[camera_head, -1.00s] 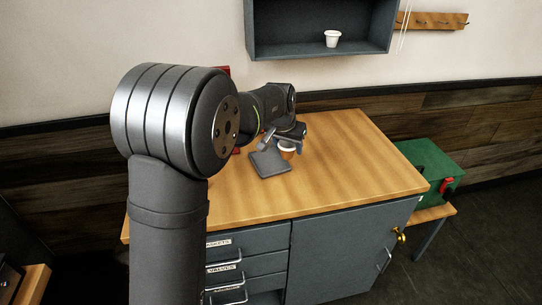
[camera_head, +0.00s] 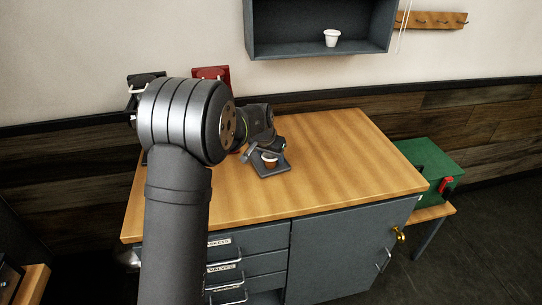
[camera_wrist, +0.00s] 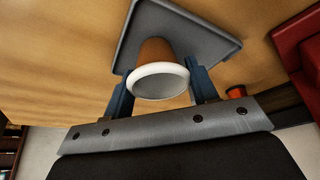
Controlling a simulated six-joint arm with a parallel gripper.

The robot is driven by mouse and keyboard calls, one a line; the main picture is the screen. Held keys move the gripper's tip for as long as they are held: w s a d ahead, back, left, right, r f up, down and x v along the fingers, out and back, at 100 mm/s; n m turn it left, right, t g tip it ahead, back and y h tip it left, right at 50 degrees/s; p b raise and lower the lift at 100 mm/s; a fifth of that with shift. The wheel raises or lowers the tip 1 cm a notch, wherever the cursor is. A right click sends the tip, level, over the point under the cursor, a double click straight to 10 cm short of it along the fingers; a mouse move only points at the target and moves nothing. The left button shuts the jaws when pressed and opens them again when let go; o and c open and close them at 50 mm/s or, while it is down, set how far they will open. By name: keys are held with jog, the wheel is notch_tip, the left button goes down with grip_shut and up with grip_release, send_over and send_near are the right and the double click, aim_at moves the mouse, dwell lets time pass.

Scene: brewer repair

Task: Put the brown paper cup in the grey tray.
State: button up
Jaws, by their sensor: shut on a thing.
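The brown paper cup (camera_head: 269,161) with a white rim is between the fingers of my gripper (camera_head: 261,156). In the wrist view the cup (camera_wrist: 157,60) shows its white rim toward the camera, and the two blue fingers of my gripper (camera_wrist: 158,88) close on its sides. The grey tray (camera_head: 273,170) lies on the wooden worktop, and the cup is over it in the head view. In the wrist view the tray (camera_wrist: 205,38) is behind the cup's base. I cannot tell whether the base touches the tray.
The wooden worktop (camera_head: 350,165) is clear to the right. A red object (camera_head: 212,75) and a dark object (camera_head: 145,80) stand at its back left. A white cup (camera_head: 331,38) sits in the wall shelf (camera_head: 290,50). A green box (camera_head: 430,165) is at the right.

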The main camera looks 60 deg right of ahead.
jog(key=shift+f, duration=0.1)
jog(key=o, duration=0.9)
jog(key=shift+o, duration=0.2)
jog(key=shift+r, duration=0.4)
jog(key=v, duration=1.1)
jog(key=shift+r, duration=0.2)
jog(key=shift+a, duration=0.1)
